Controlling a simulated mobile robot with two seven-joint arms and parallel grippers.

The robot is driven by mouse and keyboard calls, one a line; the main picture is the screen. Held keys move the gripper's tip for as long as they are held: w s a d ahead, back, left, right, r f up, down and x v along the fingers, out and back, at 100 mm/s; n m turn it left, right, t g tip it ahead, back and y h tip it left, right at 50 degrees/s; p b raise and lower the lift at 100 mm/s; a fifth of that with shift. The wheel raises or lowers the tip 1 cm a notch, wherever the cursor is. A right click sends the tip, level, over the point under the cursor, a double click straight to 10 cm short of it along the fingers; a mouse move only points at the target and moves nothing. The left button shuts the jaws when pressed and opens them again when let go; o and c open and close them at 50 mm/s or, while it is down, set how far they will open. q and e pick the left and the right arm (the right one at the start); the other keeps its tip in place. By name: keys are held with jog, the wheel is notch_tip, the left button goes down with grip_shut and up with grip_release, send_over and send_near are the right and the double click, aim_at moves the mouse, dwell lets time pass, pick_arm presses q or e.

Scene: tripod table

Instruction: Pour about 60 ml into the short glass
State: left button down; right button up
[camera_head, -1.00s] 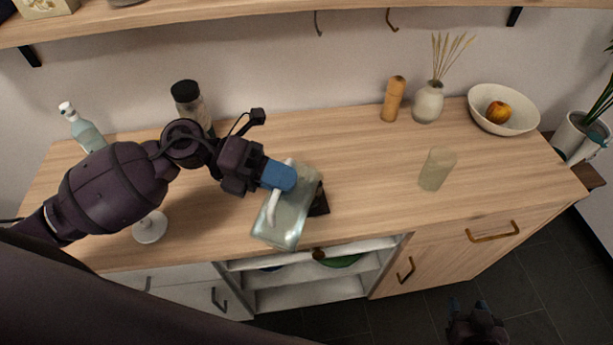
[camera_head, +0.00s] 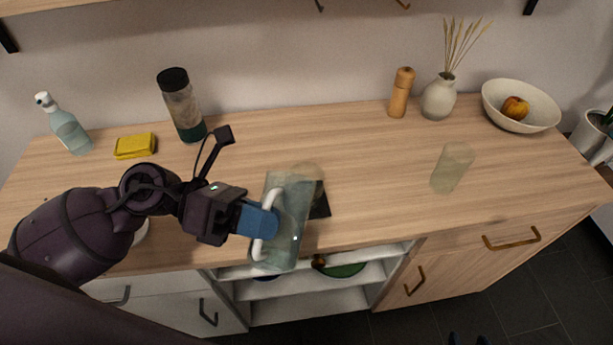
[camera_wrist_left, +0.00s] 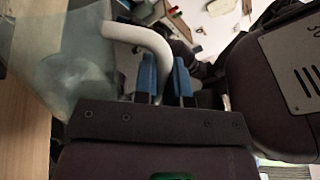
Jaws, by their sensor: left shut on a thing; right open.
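My left gripper (camera_head: 258,220) is shut on the white handle (camera_head: 267,221) of a clear pitcher (camera_head: 293,225) with a bluish tint, held near the counter's front edge. How full it is cannot be made out. In the left wrist view the blue fingers (camera_wrist_left: 166,80) close around the handle, with the pitcher (camera_wrist_left: 62,70) at the left. A greenish glass (camera_head: 452,168) stands upright on the counter, well right of the pitcher. A faint rounded rim shows behind the pitcher's top; I cannot tell what it belongs to. My right gripper (camera_head: 469,339) barely shows at the bottom edge, its tips apart.
A dark flat piece (camera_head: 320,203) lies beside the pitcher. A spray bottle (camera_head: 67,129), yellow sponge (camera_head: 135,146) and dark-lidded jar (camera_head: 182,110) stand back left. A wooden mill (camera_head: 402,93), vase (camera_head: 438,98) and fruit bowl (camera_head: 515,120) stand back right. The counter between pitcher and glass is clear.

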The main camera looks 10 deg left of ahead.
pick_arm(q)
jog(key=shift+s+f+m+b, duration=0.2)
jog(key=shift+s+m+b, duration=0.2)
jog(key=shift+s, duration=0.1)
pick_arm(e)
jog(key=shift+w+a+f, duration=0.15)
jog(key=shift+w+f, duration=0.05)
jog(key=shift+w, duration=0.35)
pick_arm(q)
jog(key=shift+m, duration=0.3)
pick_arm(e)
jog(key=shift+s, duration=0.2)
jog(key=shift+w, duration=0.1)
dwell(0.3)
pick_arm(q)
jog(key=shift+s, duration=0.1)
pick_arm(e)
jog(key=shift+f, duration=0.15)
